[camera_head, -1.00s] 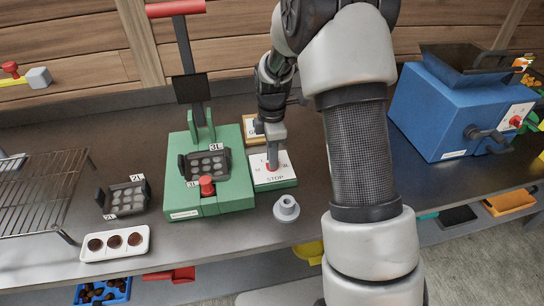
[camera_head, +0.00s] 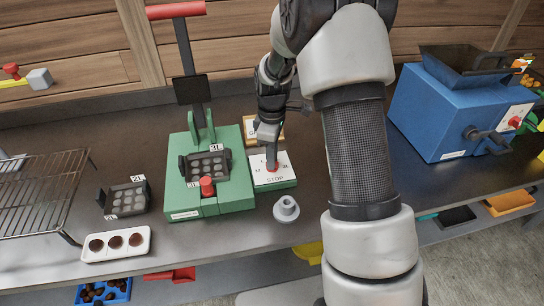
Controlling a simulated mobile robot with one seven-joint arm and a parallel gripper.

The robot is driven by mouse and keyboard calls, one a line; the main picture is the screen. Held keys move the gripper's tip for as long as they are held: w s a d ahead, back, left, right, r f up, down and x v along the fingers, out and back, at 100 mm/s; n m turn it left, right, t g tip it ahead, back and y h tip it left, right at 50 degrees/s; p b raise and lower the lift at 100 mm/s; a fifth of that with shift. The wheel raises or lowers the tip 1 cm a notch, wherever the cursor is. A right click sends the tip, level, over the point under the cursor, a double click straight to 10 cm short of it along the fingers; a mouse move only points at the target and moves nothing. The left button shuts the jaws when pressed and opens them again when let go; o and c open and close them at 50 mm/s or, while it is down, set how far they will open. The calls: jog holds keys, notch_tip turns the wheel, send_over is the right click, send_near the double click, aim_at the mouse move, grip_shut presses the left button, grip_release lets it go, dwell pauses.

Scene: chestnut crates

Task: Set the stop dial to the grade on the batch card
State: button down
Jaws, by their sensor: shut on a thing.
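The stop dial is a white plate (camera_head: 281,179) marked STOP on a green base, with a red knob (camera_head: 271,166) and grade letters around it. It is fixed at the right of the green press (camera_head: 183,205). My gripper (camera_head: 270,158) points down over the dial, with its fingers shut on the red knob. The fingers hide much of the knob and its pointer, so I cannot read the setting. A card with an orange edge (camera_head: 249,121), perhaps the batch card, stands behind the dial. My arm and gripper hide most of its writing.
A mould marked 3L (camera_head: 222,163) sits on the press. A mould marked 2L (camera_head: 125,200), a wire rack (camera_head: 40,195) and a white tray (camera_head: 92,257) of chestnuts lie left. A grey funnel-shaped piece (camera_head: 286,209) stands before the dial; a blue machine (camera_head: 440,110) is right.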

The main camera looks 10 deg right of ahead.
jog(key=m, duration=0.4)
jog(key=shift+r+m, duration=0.1)
jog(key=shift+m, duration=0.2)
jog(key=m, duration=0.3)
jog(key=shift+m+p, duration=0.4)
jog(key=m+p, duration=0.1)
jog(key=m, duration=0.6)
jog(key=m+p, duration=0.1)
jog(key=m, duration=0.3)
jog(key=shift+m, duration=0.4)
jog(key=m+p, duration=0.1)
jog(key=m, duration=0.2)
jog(key=shift+m, duration=0.3)
jog(key=m+p, duration=0.1)
jog(key=m, duration=0.2)
jog(key=shift+p, duration=0.35)
jog(key=shift+m+p, duration=0.6)
jog(key=shift+m, duration=1.3)
jog(key=c, duration=1.8)
grip_release()
